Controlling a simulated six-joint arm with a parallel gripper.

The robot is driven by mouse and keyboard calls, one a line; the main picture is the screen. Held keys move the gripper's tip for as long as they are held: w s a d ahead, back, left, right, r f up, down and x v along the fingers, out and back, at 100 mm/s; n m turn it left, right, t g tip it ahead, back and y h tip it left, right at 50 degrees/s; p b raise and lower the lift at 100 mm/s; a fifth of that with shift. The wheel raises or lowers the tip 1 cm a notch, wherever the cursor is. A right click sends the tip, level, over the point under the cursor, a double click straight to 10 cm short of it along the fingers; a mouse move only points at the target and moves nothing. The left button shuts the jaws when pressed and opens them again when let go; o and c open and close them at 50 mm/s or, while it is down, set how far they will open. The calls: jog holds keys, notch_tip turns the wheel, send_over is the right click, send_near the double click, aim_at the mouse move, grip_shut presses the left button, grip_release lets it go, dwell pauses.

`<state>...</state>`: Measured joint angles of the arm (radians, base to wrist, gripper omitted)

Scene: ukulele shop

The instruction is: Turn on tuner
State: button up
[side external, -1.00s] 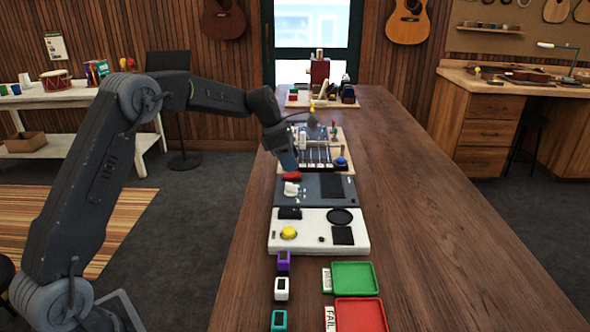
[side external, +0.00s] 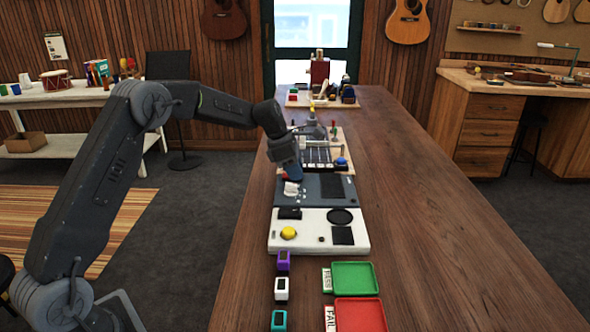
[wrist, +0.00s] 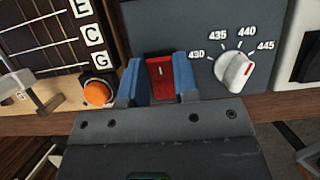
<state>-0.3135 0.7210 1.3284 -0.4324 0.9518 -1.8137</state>
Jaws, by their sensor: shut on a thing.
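The tuner is a dark grey panel (side external: 325,190) on the wooden bench in the side view; it also shows in the wrist view (wrist: 205,25). It has a red rocker switch (wrist: 160,76) with a white line mark. A white knob (wrist: 234,72) beside it has marks from 430 to 445. My gripper (wrist: 160,84) has its blue fingers on either side of the red switch and is shut on it. In the side view my gripper (side external: 294,176) is low over the panel's left edge and hides the switch.
A white unit (side external: 310,222) with a yellow button adjoins the tuner. Small clip devices (side external: 281,289) and green (side external: 354,277) and red (side external: 360,314) trays lie in front. A board with strings (wrist: 45,40) and an orange button (wrist: 97,92) is close beside my gripper. The bench's right side is clear.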

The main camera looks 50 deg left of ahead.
jog(key=shift+c, duration=1.1)
jog(key=shift+w+d+f+g+y, duration=0.1)
jog(key=shift+w+d+g+y, duration=0.15)
jog(key=shift+g+y, duration=0.95)
jog(key=shift+y, duration=0.1)
jog(key=o, duration=0.9)
jog(key=shift+f, duration=0.1)
jog(key=shift+s+a+r, duration=0.15)
jog(key=shift+r, duration=2.15)
jog(key=shift+s+a+r, duration=0.15)
jog(key=shift+s+r, duration=0.05)
jog(key=shift+r, duration=2.1)
jog(key=shift+s+a+r, duration=0.15)
jog(key=shift+r, duration=2.15)
jog(key=shift+r, duration=0.1)
